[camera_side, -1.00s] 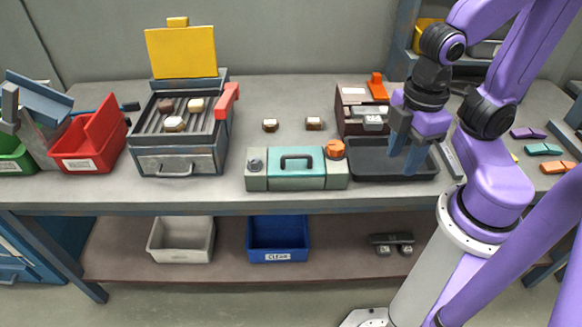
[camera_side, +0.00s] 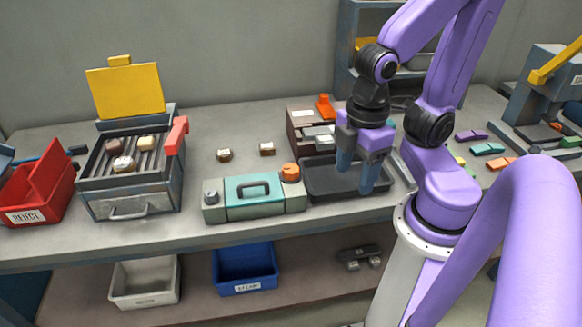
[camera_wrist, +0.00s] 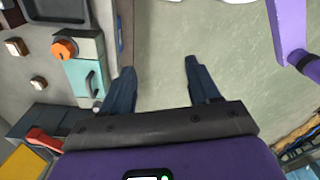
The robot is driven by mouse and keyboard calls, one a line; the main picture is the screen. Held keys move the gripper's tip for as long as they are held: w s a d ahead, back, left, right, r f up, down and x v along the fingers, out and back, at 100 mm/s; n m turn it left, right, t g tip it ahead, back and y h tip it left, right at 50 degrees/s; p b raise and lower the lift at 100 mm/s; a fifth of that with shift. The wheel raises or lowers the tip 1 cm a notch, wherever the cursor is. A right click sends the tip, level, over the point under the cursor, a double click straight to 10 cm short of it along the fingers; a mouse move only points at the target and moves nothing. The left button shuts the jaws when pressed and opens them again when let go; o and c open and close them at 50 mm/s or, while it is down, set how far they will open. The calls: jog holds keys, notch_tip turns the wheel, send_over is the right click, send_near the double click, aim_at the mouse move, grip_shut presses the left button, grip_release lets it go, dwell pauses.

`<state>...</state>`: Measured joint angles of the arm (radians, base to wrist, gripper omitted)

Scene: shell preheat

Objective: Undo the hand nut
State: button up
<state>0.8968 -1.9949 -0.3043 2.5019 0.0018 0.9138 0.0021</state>
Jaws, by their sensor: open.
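The orange hand nut (camera_side: 290,172) sits on the right end of a teal and grey box (camera_side: 255,193) on the bench. In the wrist view the orange nut (camera_wrist: 64,49) and the teal box (camera_wrist: 86,77) lie at the left, outside the jaws. My gripper (camera_side: 356,174) points down with its fingers apart and empty. In the side view it overlaps the dark tray, right of the nut and apart from it. In the wrist view my gripper (camera_wrist: 160,68) has only floor between its fingers, past the bench edge.
A dark tray (camera_side: 325,189) lies right of the box. A grill (camera_side: 132,187) with a raised yellow lid (camera_side: 125,92) stands left, beside a red reject bin (camera_side: 40,196). Two small pieces lie behind the box. A grey bin (camera_side: 145,282) and a blue bin (camera_side: 245,268) stand below.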

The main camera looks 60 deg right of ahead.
jog(key=shift+o, duration=0.3)
jog(key=shift+w+m, duration=0.25)
jog(key=shift+m, duration=0.05)
jog(key=m, duration=2.5)
send_over(291, 168)
jog(key=shift+m, duration=0.3)
notch_tip(291, 168, down, 16)
jog(key=shift+a+f, duration=0.1)
jog(key=shift+f, duration=0.15)
jog(key=c, duration=1.1)
